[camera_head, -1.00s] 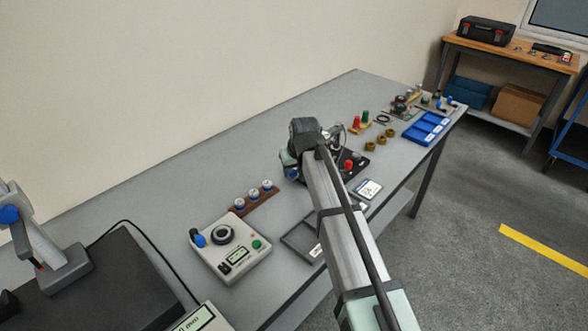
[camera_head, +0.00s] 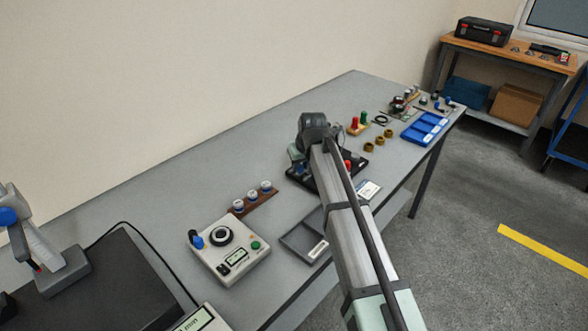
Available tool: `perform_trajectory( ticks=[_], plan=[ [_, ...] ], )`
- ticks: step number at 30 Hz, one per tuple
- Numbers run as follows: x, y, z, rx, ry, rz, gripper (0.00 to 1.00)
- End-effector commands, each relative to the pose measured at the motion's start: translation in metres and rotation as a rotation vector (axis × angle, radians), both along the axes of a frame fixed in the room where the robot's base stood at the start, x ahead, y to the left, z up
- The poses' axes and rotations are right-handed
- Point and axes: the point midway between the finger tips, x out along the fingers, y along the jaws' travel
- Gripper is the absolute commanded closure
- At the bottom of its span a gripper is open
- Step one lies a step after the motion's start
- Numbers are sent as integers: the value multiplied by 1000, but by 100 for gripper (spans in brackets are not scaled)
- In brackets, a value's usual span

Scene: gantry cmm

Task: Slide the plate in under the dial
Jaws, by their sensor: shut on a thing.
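My gripper (camera_head: 299,162) is at the far end of my arm, low over the black base (camera_head: 318,182) of a fixture at mid-table. My wrist and arm cover most of it, and its fingertips barely show. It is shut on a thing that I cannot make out. A small round shape (camera_head: 337,131), possibly the dial, shows just right of my wrist. Its stem and the space under it are hidden. I cannot pick out the plate, or tell how it lies relative to the dial. A white labelled card (camera_head: 371,189) lies right of my arm, partly covered.
A control box (camera_head: 229,250) with knobs, a brown rack (camera_head: 254,202) with several capped pieces and a grey tray (camera_head: 299,243) stand near left. Brass rings (camera_head: 368,147), a red-and-green peg block (camera_head: 357,127) and a blue tray (camera_head: 424,128) stand farther right. The table's back left is clear.

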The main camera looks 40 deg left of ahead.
Motion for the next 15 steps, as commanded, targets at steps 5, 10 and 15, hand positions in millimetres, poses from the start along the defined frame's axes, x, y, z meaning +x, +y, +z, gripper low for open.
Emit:
perform_trajectory(
  ticks=[5, 10, 15],
  plan=[
    [8, 0, 0, 1, 0, 0, 100],
    [8, 0, 0, 1, 0, 1, 69],
    [8, 0, 0, 1, 0, 0, 60]
  ],
)
